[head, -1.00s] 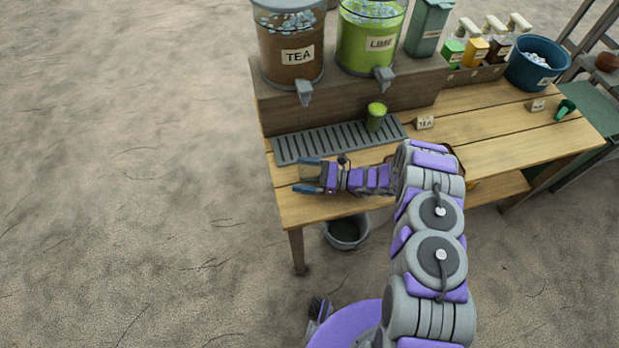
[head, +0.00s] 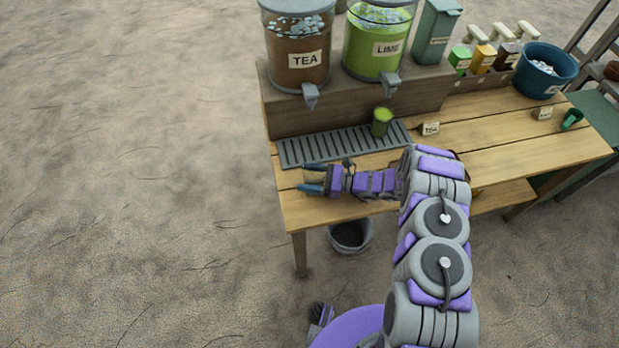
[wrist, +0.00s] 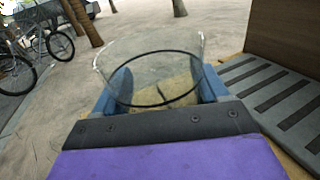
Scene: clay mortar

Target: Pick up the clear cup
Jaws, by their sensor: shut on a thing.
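The clear cup (wrist: 155,68) is see-through with a dark ring around it, and it shows in the wrist view between the two blue fingers. My gripper (head: 312,178) is low over the front left of the wooden table, pointing left. In the wrist view its fingers (wrist: 160,90) press on both sides of the cup, so it is shut on the cup. The cup looks upright. In the head view the cup is too faint to make out clearly, and I cannot tell whether its base touches the table.
A slotted drip tray (head: 290,152) lies just behind my gripper. A green cup (head: 381,124) stands at its right. Tea (head: 297,75) and lime (head: 370,55) dispensers stand on a raised wooden shelf (head: 285,115). A bucket (head: 350,236) is below. Left of the table is open ground.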

